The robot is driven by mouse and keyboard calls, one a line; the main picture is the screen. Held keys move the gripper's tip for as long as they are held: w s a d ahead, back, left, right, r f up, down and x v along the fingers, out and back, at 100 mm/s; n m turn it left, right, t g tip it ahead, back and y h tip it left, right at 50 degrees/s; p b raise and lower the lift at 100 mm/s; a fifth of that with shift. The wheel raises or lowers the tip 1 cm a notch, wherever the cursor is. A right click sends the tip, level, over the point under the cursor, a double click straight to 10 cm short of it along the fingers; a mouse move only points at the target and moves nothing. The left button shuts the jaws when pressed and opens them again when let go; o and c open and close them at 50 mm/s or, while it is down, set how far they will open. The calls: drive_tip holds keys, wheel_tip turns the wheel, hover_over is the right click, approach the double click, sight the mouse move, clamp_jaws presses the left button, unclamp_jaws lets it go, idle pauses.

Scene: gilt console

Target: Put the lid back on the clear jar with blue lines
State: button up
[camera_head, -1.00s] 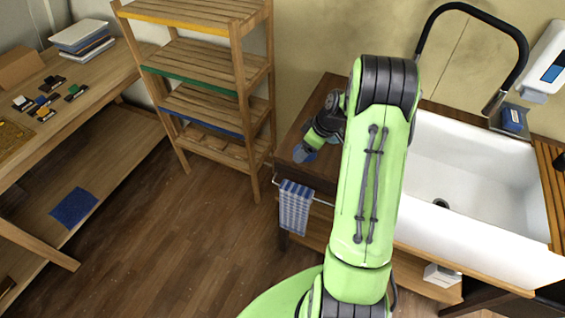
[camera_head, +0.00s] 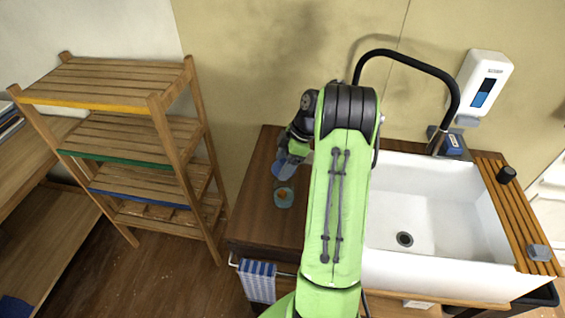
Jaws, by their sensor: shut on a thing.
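My gripper (camera_head: 290,158) is above the dark wooden counter, left of the sink. It is shut on a bluish, roundish thing (camera_head: 284,171), which looks like the lid; the fingers partly hide it. A small clear jar (camera_head: 284,196) stands on the counter just below the held lid in the picture, with something orange in it. Its blue lines are too small to make out. The lid and the jar look close together, but I cannot tell the height between them.
The dark counter (camera_head: 262,215) is bare around the jar. A white sink (camera_head: 440,260) with a black tap (camera_head: 440,75) lies to the right. A wooden shelf rack (camera_head: 150,150) stands to the left. A striped towel (camera_head: 257,283) hangs at the counter's front.

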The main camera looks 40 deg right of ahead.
drive_tip(key=shift+w+d+f, duration=0.15)
drive_tip(key=shift+w+d, duration=0.15)
drive_tip(key=shift+w, duration=0.1)
drive_tip(key=shift+s+a+f+b, duration=0.4)
drive_tip(key=shift+s+f+b, duration=0.1)
drive_tip(key=shift+b, duration=0.1)
drive_tip(key=f+b, duration=0.3)
drive_tip(key=f, duration=0.1)
drive_tip(key=shift+w+d+f, duration=0.1)
drive_tip(key=shift+w+d, duration=0.1)
drive_tip(key=shift+w, duration=0.1)
drive_tip(key=shift+s+a+f+b, duration=0.1)
drive_tip(key=shift+s+f+b, duration=0.05)
drive_tip(key=shift+f+b, duration=0.3)
drive_tip(key=shift+r, duration=0.15)
drive_tip(key=shift+f+b, duration=0.2)
drive_tip(key=shift+b, duration=0.25)
idle(0.5)
drive_tip(key=o, duration=1.1)
drive_tip(key=shift+c, duration=0.2)
